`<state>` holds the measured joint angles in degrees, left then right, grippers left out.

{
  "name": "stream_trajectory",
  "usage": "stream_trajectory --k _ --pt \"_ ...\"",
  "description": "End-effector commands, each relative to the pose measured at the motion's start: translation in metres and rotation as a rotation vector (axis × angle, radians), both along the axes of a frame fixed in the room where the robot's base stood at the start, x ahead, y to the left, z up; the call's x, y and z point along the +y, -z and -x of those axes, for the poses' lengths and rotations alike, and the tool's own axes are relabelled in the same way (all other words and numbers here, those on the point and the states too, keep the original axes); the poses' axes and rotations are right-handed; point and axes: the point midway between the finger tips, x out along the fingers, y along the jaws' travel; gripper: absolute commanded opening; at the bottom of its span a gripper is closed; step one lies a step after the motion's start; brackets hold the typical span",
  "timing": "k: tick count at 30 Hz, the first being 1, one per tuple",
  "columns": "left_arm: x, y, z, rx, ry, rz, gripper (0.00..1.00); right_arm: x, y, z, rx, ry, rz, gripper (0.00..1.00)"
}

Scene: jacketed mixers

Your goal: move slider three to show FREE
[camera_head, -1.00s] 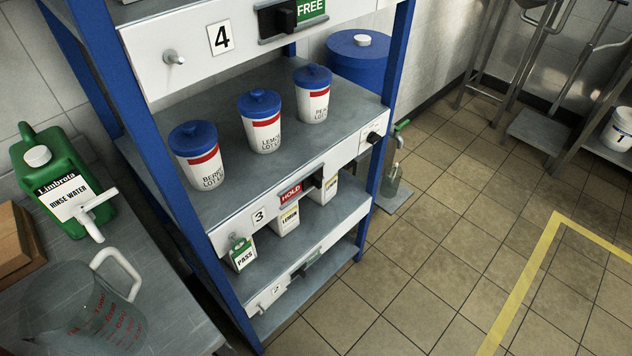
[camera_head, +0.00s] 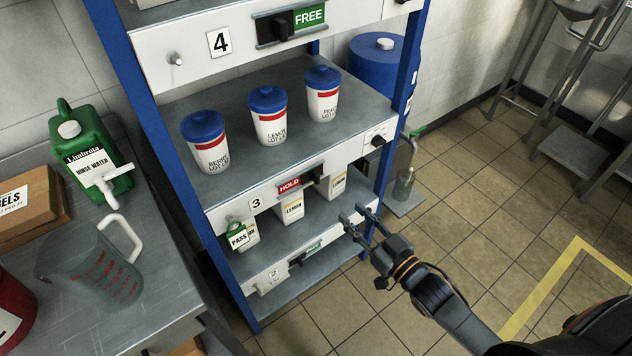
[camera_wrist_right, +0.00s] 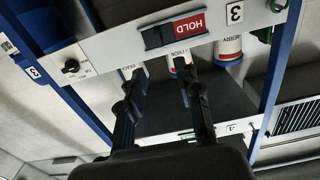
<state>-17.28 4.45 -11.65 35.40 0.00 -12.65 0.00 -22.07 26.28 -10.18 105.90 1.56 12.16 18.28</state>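Slider three is a dark block on the front edge of shelf 3 (camera_head: 222,218), to the right of the red HOLD sign (camera_head: 289,185). The slider (camera_head: 313,174) sits at the right of its track, and HOLD shows. In the right wrist view the picture is upside down, with the slider (camera_wrist_right: 158,37) beside the HOLD sign (camera_wrist_right: 184,27). My right gripper (camera_head: 358,219) is open and empty, in front of the shelf, apart from the slider and below and right of it. Its two fingers (camera_wrist_right: 158,92) stand apart in the right wrist view. My left gripper is not in view.
Shelf 4 above shows a green FREE sign (camera_head: 309,15). Three blue-lidded tubs, one of them the lemon tub (camera_head: 269,116), stand on shelf 3. A dark knob (camera_head: 378,141) is at the shelf's right end. A side table (camera_head: 150,318) holds a jug (camera_head: 90,262).

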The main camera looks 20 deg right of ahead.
Motion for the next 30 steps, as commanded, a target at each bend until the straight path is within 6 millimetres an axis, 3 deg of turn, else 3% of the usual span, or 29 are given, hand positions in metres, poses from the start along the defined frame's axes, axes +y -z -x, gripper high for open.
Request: stream_trajectory --k 5,16,22,30 --pt "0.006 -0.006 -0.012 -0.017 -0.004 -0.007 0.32 0.011 -0.002 -0.032 -0.003 0.002 0.0 0.34" --pt "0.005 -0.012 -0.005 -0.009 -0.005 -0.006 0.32 0.036 -0.001 -0.101 0.0 0.001 0.001 0.34" --pt "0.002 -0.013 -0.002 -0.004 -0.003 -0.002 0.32 0.042 0.0 -0.118 0.002 0.002 0.002 0.34" --pt "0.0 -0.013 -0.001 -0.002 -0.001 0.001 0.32 0.043 0.001 -0.12 0.002 0.001 0.002 0.34"
